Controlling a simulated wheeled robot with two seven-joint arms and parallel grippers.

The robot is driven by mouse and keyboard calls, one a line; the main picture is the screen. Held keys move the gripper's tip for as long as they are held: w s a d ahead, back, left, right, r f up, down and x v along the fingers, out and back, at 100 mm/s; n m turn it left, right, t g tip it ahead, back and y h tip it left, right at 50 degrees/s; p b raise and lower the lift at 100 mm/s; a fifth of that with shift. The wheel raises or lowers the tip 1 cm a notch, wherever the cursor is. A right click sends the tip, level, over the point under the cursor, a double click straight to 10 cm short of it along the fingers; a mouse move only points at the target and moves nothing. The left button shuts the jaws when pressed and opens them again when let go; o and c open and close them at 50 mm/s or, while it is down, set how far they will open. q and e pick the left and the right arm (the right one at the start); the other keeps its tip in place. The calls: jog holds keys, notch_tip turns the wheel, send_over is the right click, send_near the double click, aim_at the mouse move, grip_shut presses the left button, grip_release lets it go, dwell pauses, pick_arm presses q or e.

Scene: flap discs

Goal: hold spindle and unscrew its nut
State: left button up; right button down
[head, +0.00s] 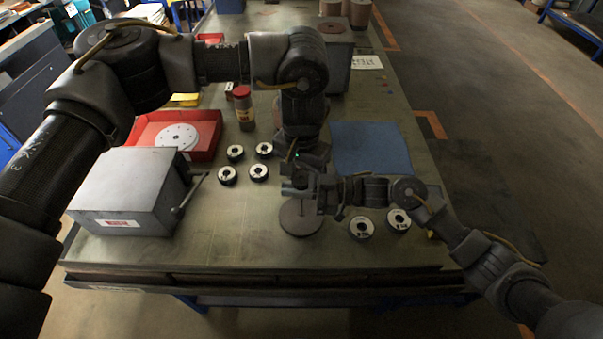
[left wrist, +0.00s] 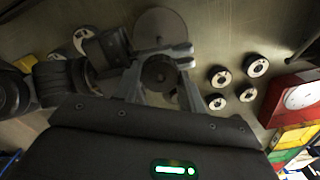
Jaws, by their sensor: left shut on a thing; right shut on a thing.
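The spindle's round grey base plate (head: 301,218) stands on the workbench near its front, and it also shows in the left wrist view (left wrist: 161,26). My left gripper (head: 296,184) comes down from above and is shut at the top of the spindle. In the left wrist view its fingers close on a dark round nut (left wrist: 159,74). My right gripper (head: 318,192) reaches in from the right and is shut on the spindle at its side, below the left one. The shaft and the exact contacts are mostly hidden by the grippers.
Several small flap discs (head: 235,153) lie left of the spindle, and two more (head: 361,228) lie to its right. A red tray (head: 206,150) holds a white disc. A grey box (head: 125,185) with a handle stands at left. A blue mat (head: 370,148) lies behind right.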

pick_arm(q)
jog(key=n, duration=0.3)
jog(key=shift+n, duration=0.3)
jog(key=o, duration=1.1)
